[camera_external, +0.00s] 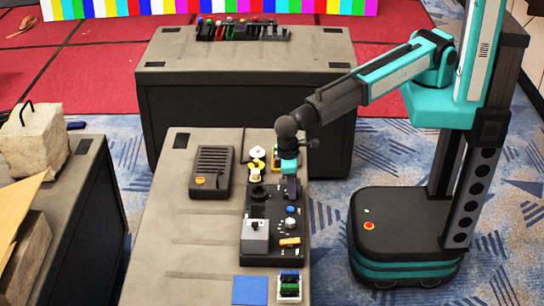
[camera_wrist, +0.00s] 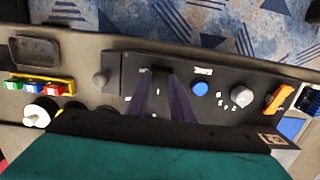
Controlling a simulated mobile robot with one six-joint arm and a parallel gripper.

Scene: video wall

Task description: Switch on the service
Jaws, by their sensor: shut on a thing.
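The black control panel (camera_external: 271,260) lies on the near table; it also shows in the wrist view (camera_wrist: 225,118). It carries a blue button (camera_wrist: 200,88), a grey knob (camera_wrist: 241,95) and an orange switch (camera_wrist: 277,99), with small white labels too blurred to read. My gripper (camera_external: 290,192) reaches down over the panel's far right part. In the wrist view its two purple fingers (camera_wrist: 160,77) are shut on a dark part of the panel, left of the blue button. That part is mostly hidden between the fingers, so its shape and setting cannot be told.
A grey box with a lever (camera_external: 255,235) stands at the panel's left. Yellow and white spools (camera_external: 257,165) stand beyond it. A black speaker-like box (camera_external: 212,172) lies to the left. A blue square (camera_external: 250,290) and a small rack (camera_external: 289,287) are at the front.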

